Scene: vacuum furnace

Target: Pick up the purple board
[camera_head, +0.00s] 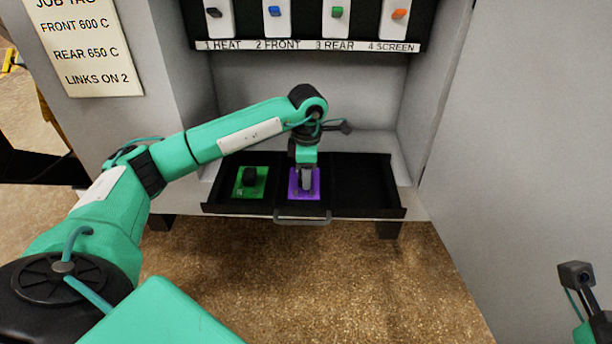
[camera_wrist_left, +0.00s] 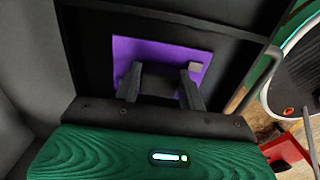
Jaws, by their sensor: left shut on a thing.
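The purple board (camera_head: 313,182) is a flat square in the middle compartment of the black drawer. It also shows in the left wrist view (camera_wrist_left: 125,49), behind my fingers. In the left wrist view the two dark fingers (camera_wrist_left: 162,84) reach to the board. I cannot tell whether the board is raised off the drawer floor. My right gripper is not in view; only part of my right arm shows at the lower right.
A green board (camera_head: 240,191) with a black knob lies in the drawer's left compartment. The drawer's right compartment (camera_head: 362,187) is empty. A grey handle (camera_head: 302,220) is on the drawer front. Grey walls stand on both sides, with a labelled switch panel (camera_head: 310,46) above.

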